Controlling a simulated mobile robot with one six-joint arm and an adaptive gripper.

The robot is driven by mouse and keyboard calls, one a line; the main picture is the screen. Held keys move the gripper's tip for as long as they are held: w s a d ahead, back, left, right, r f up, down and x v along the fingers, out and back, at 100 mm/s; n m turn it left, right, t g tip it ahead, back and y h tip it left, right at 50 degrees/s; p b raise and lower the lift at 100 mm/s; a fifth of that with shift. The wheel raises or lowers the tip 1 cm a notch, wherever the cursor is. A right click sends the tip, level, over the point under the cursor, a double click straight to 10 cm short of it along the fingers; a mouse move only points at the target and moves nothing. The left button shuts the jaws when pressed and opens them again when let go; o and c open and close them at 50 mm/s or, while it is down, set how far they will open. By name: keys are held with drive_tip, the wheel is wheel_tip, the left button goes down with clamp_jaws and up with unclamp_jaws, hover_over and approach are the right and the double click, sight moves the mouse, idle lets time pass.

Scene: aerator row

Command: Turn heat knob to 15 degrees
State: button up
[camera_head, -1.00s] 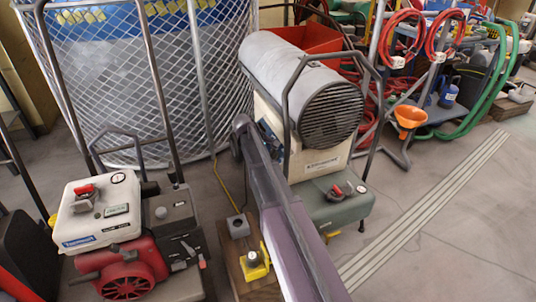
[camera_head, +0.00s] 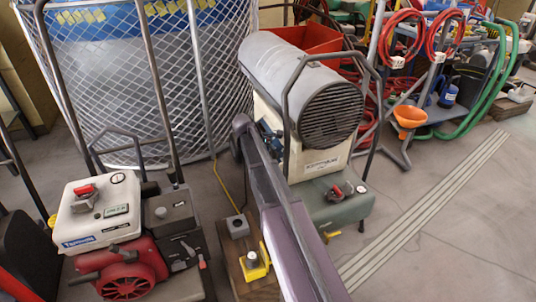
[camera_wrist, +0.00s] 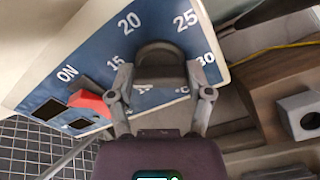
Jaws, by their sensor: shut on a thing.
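The heat knob (camera_wrist: 160,58) is a dark round knob on a blue control panel (camera_wrist: 95,72) with white numbers 15, 20, 25 and 30 around it. My gripper (camera_wrist: 160,90) has one finger on each side of the knob and is shut on it. Which number the knob points to cannot be told. A red switch (camera_wrist: 90,103) sits left of the knob, below the word ON. In the head view the grey cylindrical heater (camera_head: 295,75) stands behind my arm, which hides the knob and most of my gripper.
A red and white machine (camera_head: 100,235) stands at the left. A wooden block (camera_head: 235,262) with a yellow part is beside my arm. A wire mesh cage (camera_head: 110,95) stands behind.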

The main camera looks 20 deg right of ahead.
drive_tip(key=o, duration=1.1)
drive_tip(key=shift+f, duration=0.1)
drive_tip(key=shift+o, duration=0.2)
drive_tip(key=shift+a, duration=0.15)
